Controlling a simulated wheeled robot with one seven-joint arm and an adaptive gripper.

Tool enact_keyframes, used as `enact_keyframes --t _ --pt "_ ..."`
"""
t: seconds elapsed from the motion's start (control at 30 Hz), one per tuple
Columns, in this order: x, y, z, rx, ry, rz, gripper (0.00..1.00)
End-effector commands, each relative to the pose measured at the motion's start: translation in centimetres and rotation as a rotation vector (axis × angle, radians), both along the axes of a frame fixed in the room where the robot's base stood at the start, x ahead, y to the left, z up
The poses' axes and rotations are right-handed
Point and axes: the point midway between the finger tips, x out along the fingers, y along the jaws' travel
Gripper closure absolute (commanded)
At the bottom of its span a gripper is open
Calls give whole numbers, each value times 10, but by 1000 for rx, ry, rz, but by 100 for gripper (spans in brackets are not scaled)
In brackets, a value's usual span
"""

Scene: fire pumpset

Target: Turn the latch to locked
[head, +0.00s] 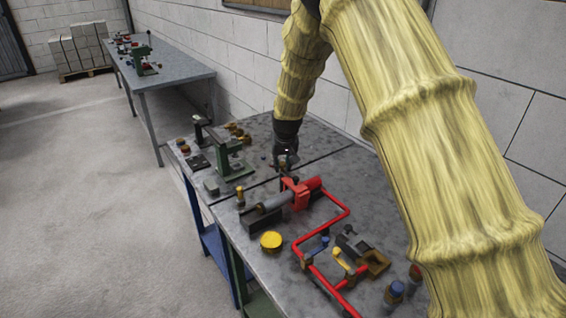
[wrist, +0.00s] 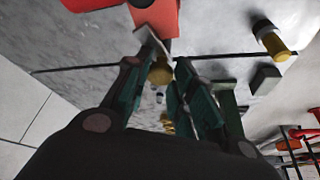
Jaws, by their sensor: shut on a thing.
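My gripper (head: 285,172) points down at the back of the near bench, just behind a red block (head: 301,195). In the wrist view my gripper (wrist: 164,62) has its two green fingers close together around a small brass-coloured knob (wrist: 160,73), which looks like the latch's handle. A pale flat piece shows at the tip of one finger, beside the red block (wrist: 157,14). The fingers hide much of the latch, and I cannot read its position.
A red pipe frame (head: 340,212) runs over the near bench (head: 248,246). A yellow cap (head: 271,241), a grey cylinder (head: 275,203) and blue and yellow handled valves stand close by. A green fixture (head: 232,157) stands to the left. The wall is close behind.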

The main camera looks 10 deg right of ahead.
Motion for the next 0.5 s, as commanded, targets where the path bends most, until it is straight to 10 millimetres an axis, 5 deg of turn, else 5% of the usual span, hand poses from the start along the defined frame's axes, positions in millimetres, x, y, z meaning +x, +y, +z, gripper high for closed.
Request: enact_keyframes --t 0.5 --pt "4 2 5 -1 -10 -291 99"
